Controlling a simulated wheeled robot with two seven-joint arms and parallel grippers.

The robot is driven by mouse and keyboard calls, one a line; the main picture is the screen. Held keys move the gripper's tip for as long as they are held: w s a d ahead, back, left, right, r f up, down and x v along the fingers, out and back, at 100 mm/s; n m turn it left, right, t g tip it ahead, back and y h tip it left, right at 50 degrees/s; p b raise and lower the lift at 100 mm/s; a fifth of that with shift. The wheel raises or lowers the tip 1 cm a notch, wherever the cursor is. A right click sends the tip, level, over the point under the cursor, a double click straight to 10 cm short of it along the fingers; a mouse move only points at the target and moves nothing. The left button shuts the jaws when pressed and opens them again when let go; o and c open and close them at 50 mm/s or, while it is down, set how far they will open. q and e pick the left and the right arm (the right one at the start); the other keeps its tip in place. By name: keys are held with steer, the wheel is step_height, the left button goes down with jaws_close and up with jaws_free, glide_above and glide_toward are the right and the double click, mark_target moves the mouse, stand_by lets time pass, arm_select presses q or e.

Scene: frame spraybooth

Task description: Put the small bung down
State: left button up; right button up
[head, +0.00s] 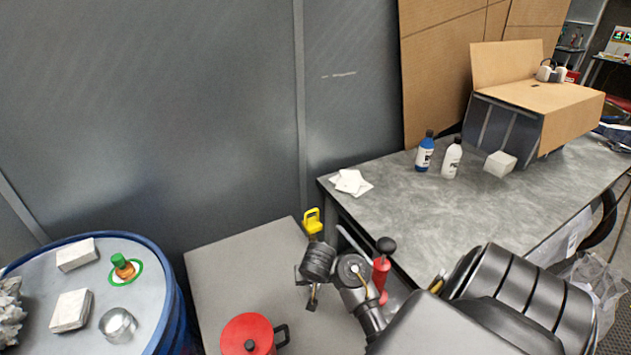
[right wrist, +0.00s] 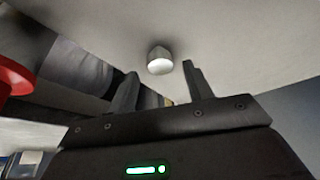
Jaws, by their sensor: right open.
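My right gripper (head: 311,288) is low over the light grey bench (head: 235,270) in the head view. In the right wrist view its two fingers (right wrist: 160,88) stand apart with nothing between them. A small pale grey, round-ended piece (right wrist: 160,60), which looks like the small bung, rests on the bench surface just beyond the fingertips. It is roughly in line with the gap and appears apart from both fingers. In the head view I cannot make this piece out; the gripper seems to hide it. My left gripper is not in view.
A red mug-like pot (head: 248,335) stands at the bench's front, left of the gripper. A yellow item (head: 313,222) stands behind it. A blue-rimmed drum (head: 170,300) holding several items is at left. A grey table (head: 420,205) with bottles and a carton is at right.

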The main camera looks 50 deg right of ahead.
steer(key=p+v, duration=0.1)
steer(key=v, duration=0.9)
stand_by(0.3)
